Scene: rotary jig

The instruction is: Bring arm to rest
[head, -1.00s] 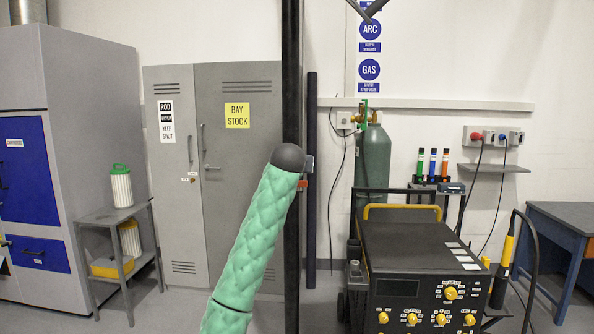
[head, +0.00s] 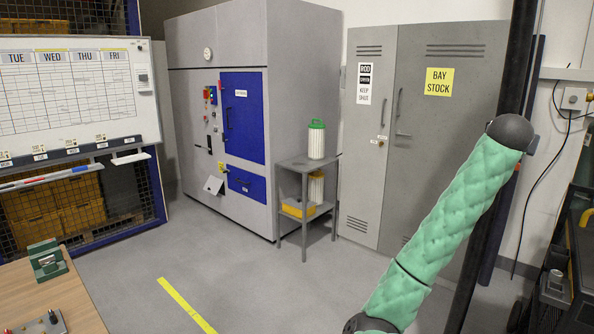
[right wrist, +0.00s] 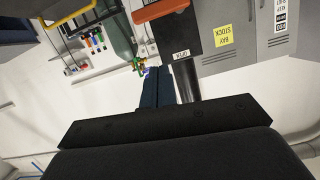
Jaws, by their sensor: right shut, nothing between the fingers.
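One of my arms, in a green quilted sleeve (head: 445,215), rises from the bottom of the head view toward the upper right and ends in a dark rounded joint (head: 510,131). No gripper shows in the head view. My left gripper is out of view.
Grey lockers (head: 425,130), a small shelf stand (head: 306,166) and a large grey cabinet with blue doors (head: 305,60) stand along the back. A wooden table (head: 60,295) is at lower left, with a whiteboard (head: 70,90) beyond it. The middle floor is clear.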

